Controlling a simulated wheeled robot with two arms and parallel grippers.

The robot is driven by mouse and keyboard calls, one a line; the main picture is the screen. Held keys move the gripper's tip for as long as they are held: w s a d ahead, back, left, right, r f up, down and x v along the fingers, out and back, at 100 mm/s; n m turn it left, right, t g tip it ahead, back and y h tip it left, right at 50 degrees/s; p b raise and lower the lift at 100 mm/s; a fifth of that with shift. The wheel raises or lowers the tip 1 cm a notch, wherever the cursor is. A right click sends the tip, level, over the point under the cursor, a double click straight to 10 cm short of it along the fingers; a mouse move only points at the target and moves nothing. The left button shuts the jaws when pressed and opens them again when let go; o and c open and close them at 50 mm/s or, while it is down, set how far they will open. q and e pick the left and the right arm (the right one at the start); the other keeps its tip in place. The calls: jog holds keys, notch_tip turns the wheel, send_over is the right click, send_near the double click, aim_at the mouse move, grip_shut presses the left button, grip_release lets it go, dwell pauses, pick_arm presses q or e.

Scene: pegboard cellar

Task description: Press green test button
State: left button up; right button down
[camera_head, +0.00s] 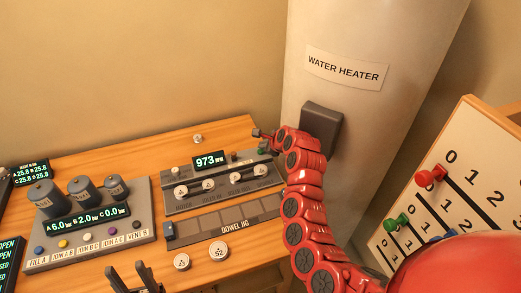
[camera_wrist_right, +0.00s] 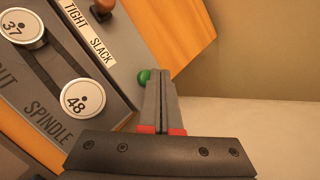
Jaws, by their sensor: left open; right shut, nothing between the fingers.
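The green button (camera_wrist_right: 144,76) is a small round green knob in the right wrist view, by the edge of a grey panel. My right gripper (camera_wrist_right: 157,74) is shut and empty. Its fingertips are right beside the button and overlap its right side; I cannot tell whether they touch it. In the head view my right gripper (camera_head: 257,133) is at the right end of the grey machine (camera_head: 225,192) with the 973 display (camera_head: 210,160); the button is not clear there. My left gripper (camera_head: 137,280) is open and empty at the bottom edge.
A console with several dark cylinders (camera_head: 82,190) stands left on the wooden table (camera_head: 125,151). The dowel jig (camera_head: 230,224) and two round discs (camera_head: 219,251) lie in front of the machine. The water heater (camera_head: 345,35) rises behind my right arm. A numbered slider board (camera_head: 455,190) is at right.

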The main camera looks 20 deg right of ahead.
aim_at(263, 153)
jog(key=shift+r, duration=0.25)
notch_tip(263, 153, up, 5)
jog(key=p, duration=0.2)
jog(key=shift+f+p, duration=0.1)
jog(key=shift+p, duration=0.2)
dwell(0.8)
